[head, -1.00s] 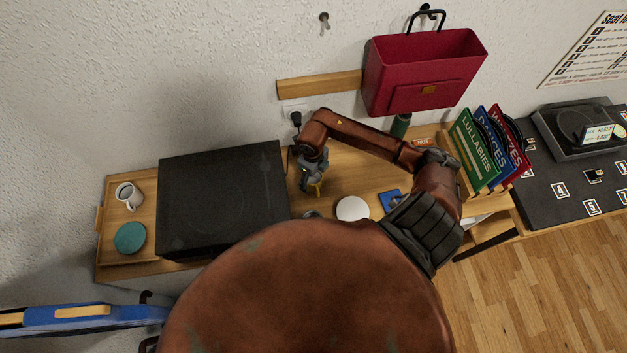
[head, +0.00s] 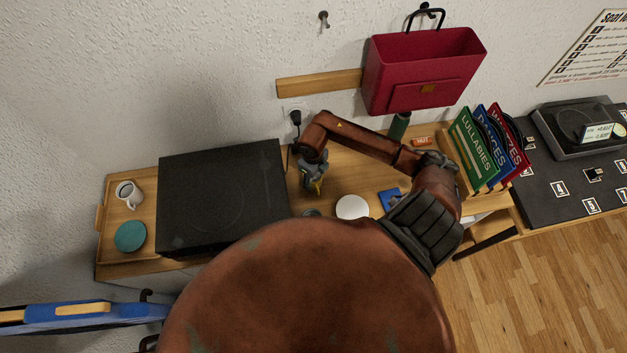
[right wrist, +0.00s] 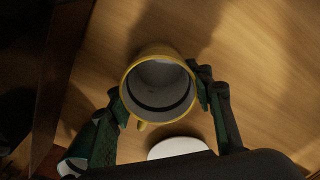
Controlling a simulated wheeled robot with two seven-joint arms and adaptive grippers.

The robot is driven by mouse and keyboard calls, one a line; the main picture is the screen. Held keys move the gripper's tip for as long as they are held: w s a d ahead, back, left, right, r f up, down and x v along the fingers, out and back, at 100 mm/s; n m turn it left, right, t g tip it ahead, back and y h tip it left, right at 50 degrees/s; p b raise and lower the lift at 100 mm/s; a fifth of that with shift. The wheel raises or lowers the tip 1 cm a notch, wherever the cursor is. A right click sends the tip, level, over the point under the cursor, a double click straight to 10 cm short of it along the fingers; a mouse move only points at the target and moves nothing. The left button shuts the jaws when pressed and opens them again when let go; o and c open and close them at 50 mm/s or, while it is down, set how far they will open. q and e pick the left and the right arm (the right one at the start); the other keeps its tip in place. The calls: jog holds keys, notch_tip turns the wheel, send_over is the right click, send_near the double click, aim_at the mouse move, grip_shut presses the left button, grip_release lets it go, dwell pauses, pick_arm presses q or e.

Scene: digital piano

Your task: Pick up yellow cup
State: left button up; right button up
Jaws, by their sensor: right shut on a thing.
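The yellow cup (right wrist: 158,92) shows in the right wrist view, seen from above into its grey inside, with its handle toward the bottom of the picture. My right gripper (right wrist: 162,98) has a finger on each side of the cup and is shut on it. In the head view my right gripper (head: 314,180) is beside the black box-shaped device, and only a small bit of the yellow cup (head: 318,187) shows below it. Whether the cup touches the table cannot be told. My left gripper is not in view.
A black box-shaped device (head: 222,195) stands close left of the right gripper. A white disc (head: 352,207) and a blue item (head: 389,198) lie to the right. A wooden tray (head: 104,240) holds a white mug (head: 129,194) and a teal disc (head: 130,236).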

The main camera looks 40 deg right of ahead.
jog(key=shift+c, duration=1.3)
